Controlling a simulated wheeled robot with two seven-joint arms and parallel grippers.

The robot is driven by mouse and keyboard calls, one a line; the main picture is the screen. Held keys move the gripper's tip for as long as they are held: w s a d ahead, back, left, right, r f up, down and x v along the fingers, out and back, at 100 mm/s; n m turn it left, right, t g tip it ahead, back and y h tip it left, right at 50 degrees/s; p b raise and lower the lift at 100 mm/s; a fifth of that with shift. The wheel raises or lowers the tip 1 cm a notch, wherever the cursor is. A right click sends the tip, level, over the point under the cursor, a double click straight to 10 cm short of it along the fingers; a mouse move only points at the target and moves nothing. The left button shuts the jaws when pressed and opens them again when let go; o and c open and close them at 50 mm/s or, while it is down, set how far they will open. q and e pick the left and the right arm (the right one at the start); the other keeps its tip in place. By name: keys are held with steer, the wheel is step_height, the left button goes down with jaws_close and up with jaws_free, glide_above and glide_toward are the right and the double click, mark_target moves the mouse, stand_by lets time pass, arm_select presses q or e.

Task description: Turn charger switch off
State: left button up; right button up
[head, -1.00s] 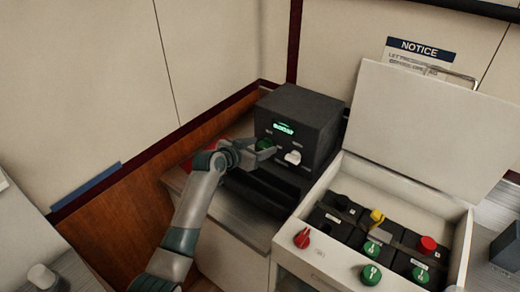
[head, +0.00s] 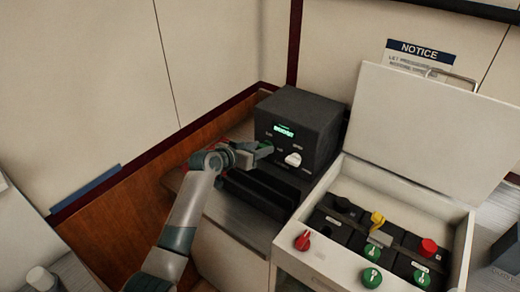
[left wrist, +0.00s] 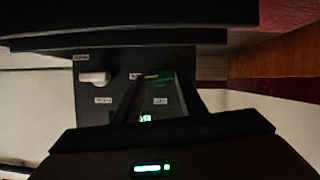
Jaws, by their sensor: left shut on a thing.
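The charger is a dark box (head: 312,118) with a lit green display (head: 283,131). Its front has a green switch knob (head: 267,145) and a white knob (head: 293,160). My left gripper (head: 258,149) is at the front panel, shut on the green knob and partly covering it. In the left wrist view the green knob (left wrist: 164,86) shows between the dark fingers, with the white knob (left wrist: 95,78) standing free beside it. The small labels and the knob's exact angle cannot be made out. My right gripper is not in view.
An open white box (head: 308,262) to the right holds several dark breakers with green, red and yellow knobs, including a red knob (head: 303,240) on its front edge. Its raised lid (head: 430,130) stands behind. A wooden-panelled wall (head: 130,215) is at left.

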arm_select(q)
steer(key=n+b, duration=0.1)
steer(key=n+h+b, duration=0.1)
steer(key=n+g+h+b, duration=0.1)
steer(key=shift+w+a+f+n, duration=0.2)
steer(key=shift+w+a+n, duration=0.05)
steer(key=shift+a+n, duration=0.05)
stand_by(0.3)
steer(key=o, duration=1.1)
steer(key=shift+c, duration=0.2)
steer(key=shift+r, duration=0.1)
